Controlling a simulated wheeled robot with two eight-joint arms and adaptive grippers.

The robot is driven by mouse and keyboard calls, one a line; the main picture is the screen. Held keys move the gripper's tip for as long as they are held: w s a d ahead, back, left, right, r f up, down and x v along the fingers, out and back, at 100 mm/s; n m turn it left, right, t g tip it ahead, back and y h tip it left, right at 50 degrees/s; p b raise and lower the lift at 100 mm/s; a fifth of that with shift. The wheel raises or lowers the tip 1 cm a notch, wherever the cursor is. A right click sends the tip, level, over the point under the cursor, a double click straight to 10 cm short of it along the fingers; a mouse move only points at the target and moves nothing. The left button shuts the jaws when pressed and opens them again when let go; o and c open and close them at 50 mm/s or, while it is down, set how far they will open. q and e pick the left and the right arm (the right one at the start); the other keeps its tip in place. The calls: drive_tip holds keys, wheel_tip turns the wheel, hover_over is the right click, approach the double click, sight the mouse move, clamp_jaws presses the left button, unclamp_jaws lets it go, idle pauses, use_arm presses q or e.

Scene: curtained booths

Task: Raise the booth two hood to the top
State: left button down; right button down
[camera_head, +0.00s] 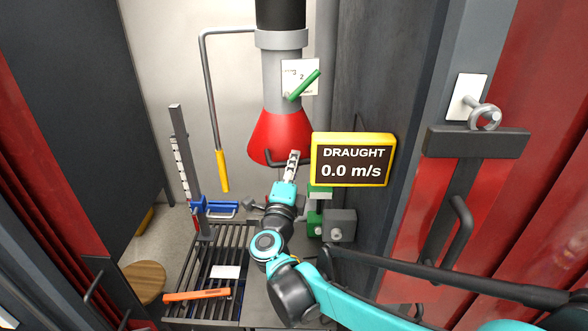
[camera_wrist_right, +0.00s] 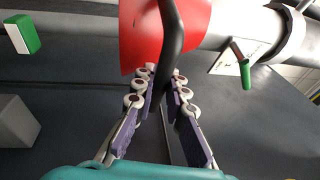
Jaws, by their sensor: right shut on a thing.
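The booth two hood is a red cone (camera_head: 279,133) under a grey pipe (camera_head: 282,80) with a tag marked 2 (camera_head: 300,72). A dark bar handle (camera_head: 272,160) sits at its lower rim. My right gripper (camera_head: 292,156) is at this handle. In the right wrist view the dark handle (camera_wrist_right: 172,35) runs between the fingers of the right gripper (camera_wrist_right: 161,82), which are shut on it, with the red hood (camera_wrist_right: 140,35) just behind. My left gripper is not in view.
A yellow draught display (camera_head: 352,160) reading 0.0 m/s is right of the hood. A wooden stool (camera_head: 143,281) stands lower left.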

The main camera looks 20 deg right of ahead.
drive_tip(key=shift+r+p, duration=0.3)
drive_tip(key=shift+r, duration=0.5)
drive_tip(key=c, duration=1.5)
unclamp_jaws()
drive_tip(key=shift+c, duration=0.2)
drive_tip(key=v, duration=1.2)
